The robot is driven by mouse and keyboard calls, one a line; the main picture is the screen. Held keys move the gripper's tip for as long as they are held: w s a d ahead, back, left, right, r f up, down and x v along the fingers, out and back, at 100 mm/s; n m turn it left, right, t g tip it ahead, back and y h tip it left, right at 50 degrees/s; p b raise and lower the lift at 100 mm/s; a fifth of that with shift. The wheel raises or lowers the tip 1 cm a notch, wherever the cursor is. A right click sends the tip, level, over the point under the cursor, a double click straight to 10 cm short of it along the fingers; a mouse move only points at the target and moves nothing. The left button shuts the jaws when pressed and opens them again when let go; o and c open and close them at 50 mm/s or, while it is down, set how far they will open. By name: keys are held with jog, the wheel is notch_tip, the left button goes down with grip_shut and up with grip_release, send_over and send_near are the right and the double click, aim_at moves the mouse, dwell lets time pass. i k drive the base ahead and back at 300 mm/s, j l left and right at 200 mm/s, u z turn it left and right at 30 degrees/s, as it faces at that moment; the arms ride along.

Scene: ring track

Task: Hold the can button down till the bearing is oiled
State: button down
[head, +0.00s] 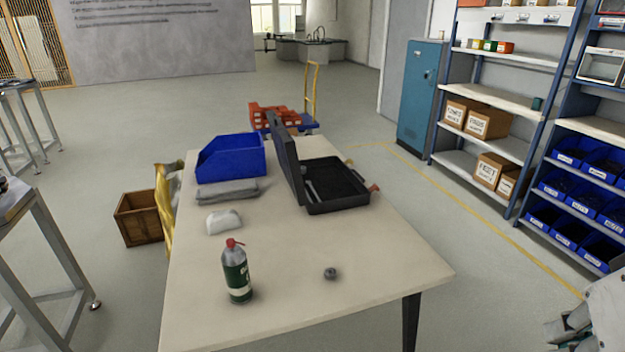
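A dark green spray can (236,275) with a grey top, a pale label and a red button cap (233,243) stands upright near the left front of the table. A small round grey metal bearing (330,273) lies on the table to the right of the can, apart from it. My gripper (568,328) shows only in part at the bottom right corner, well right of the table and away from both. It touches neither can nor bearing. Its fingertips are too cut off to tell whether they are open.
The beige table (375,270) also bears a blue bin (232,158), folded grey cloth (227,191), a white lump (224,221) and an open black case (335,190) toward the back. The tabletop around the bearing is clear. Shelving (500,145) stands at right; open floor lies between.

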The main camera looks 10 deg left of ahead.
aim_at(230, 242)
jog(key=j, duration=0.75)
jog(key=k+j+z, duration=0.1)
jog(key=j, duration=0.6)
jog(key=k+j, duration=0.1)
jog(key=j, duration=0.65)
jog(key=j+z, duration=0.1)
jog(key=j, duration=0.65)
jog(key=k, duration=0.05)
